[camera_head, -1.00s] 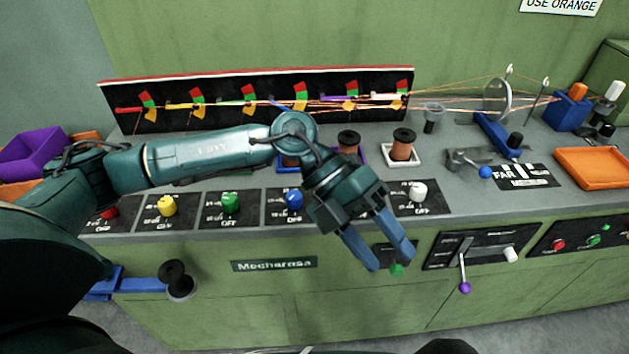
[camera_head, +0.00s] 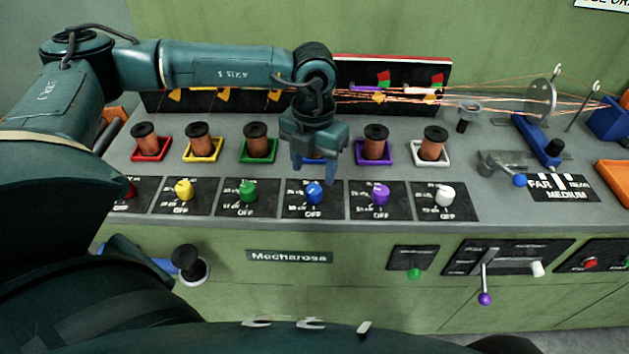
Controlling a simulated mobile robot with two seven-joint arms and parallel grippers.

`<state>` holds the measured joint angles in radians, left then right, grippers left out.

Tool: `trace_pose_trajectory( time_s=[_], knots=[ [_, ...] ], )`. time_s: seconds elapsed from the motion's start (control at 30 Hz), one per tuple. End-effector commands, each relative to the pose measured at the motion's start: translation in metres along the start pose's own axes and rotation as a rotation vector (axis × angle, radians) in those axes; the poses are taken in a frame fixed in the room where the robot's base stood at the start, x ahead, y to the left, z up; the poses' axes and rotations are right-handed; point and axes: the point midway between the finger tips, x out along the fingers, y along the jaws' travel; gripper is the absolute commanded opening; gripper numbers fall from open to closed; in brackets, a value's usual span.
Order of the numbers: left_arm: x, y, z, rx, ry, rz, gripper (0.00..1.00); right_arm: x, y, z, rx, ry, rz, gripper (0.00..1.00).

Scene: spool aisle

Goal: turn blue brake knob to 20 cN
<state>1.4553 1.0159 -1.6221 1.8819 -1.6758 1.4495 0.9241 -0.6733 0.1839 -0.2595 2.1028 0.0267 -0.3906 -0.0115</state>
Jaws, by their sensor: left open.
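The blue brake knob (camera_head: 314,193) sits on a black dial plate (camera_head: 300,209) with white markings and the word OFF at its lower edge. The small scale figures are too fine to read, and I cannot tell which mark the knob points at. My left gripper (camera_head: 315,172) hangs from above, fingers pointing down, just behind and over the blue knob. Its blue fingers are apart with nothing seen between them. It partly hides the blue spool tray (camera_head: 318,160) behind. I cannot tell whether the fingers touch the knob. My right gripper is not in view.
A green knob (camera_head: 248,191) and a purple knob (camera_head: 379,193) stand on either side; yellow, red and white ones lie further out. Copper spools in coloured trays stand behind the knobs. Copper wires run right from the black board (camera_head: 210,100). A purple-tipped lever (camera_head: 485,298) is on the front panel.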

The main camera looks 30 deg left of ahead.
Motion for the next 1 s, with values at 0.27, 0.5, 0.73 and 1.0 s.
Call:
trace_pose_trajectory(
  time_s=[0.27, 0.5, 0.73, 1.0],
  knots=[
    [0.044, -0.001, 0.0, 0.001, 0.002, 0.0, 0.54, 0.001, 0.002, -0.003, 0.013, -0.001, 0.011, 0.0],
    [0.055, 0.0, 0.0, 0.001, 0.0, -0.001, 0.54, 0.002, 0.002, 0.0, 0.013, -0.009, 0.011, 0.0],
    [0.055, -0.001, 0.0, 0.001, -0.001, -0.002, 0.52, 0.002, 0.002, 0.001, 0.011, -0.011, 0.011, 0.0],
    [0.055, -0.001, 0.0, 0.001, 0.0, -0.002, 0.29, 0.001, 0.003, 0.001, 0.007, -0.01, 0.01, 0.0]
  ],
)
